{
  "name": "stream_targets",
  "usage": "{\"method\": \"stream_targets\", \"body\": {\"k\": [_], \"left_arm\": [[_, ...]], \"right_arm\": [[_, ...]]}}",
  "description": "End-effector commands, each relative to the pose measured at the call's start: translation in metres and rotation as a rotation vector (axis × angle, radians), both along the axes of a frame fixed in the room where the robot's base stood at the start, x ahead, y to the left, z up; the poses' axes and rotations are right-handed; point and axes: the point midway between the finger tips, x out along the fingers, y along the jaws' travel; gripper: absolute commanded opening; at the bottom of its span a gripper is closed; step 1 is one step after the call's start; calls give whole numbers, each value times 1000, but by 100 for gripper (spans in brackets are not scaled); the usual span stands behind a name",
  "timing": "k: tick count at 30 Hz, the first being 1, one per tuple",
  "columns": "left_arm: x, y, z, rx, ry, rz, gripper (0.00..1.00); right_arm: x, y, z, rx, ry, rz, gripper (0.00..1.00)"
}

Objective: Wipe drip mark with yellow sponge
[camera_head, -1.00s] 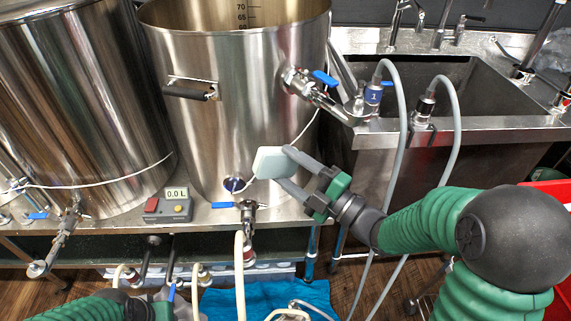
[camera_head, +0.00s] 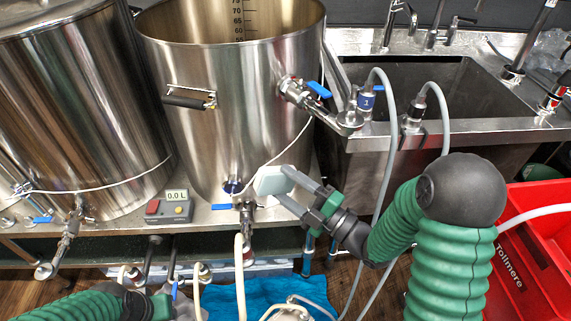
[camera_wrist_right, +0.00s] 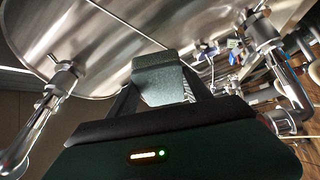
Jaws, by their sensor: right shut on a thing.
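My right gripper (camera_head: 281,187) is shut on a pale grey-green block (camera_head: 270,181), apparently the sponge; it does not look yellow. It is at the lower right side of the steel kettle (camera_head: 215,110), just above the bottom valve (camera_head: 247,216). In the right wrist view the block (camera_wrist_right: 160,80) sits between the two fingers, in front of the steel wall (camera_wrist_right: 120,35). I cannot tell if it touches the wall. No drip mark can be made out. My left gripper (camera_head: 160,306) is at the bottom left edge, mostly cut off, with its jaws unclear.
A second steel vessel (camera_head: 75,110) stands at left. Grey hoses (camera_head: 388,150) hang before the sink (camera_head: 440,90). A red crate (camera_head: 540,235) is at right. A blue cloth (camera_head: 262,292) lies below.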

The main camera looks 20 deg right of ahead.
Motion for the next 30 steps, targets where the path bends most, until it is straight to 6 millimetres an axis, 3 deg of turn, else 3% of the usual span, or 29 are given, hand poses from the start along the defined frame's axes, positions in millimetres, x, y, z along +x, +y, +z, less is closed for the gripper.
{"method": "stream_targets", "body": {"k": [5,18,30], "left_arm": [[0,0,6,0,1,0,36],[0,0,11,0,1,0,36],[0,0,11,0,1,0,36]], "right_arm": [[8,2,-5,-4,-2,-3,20],[55,10,-5,-3,-2,-2,20],[59,10,-5,-3,-1,-3,20]]}}
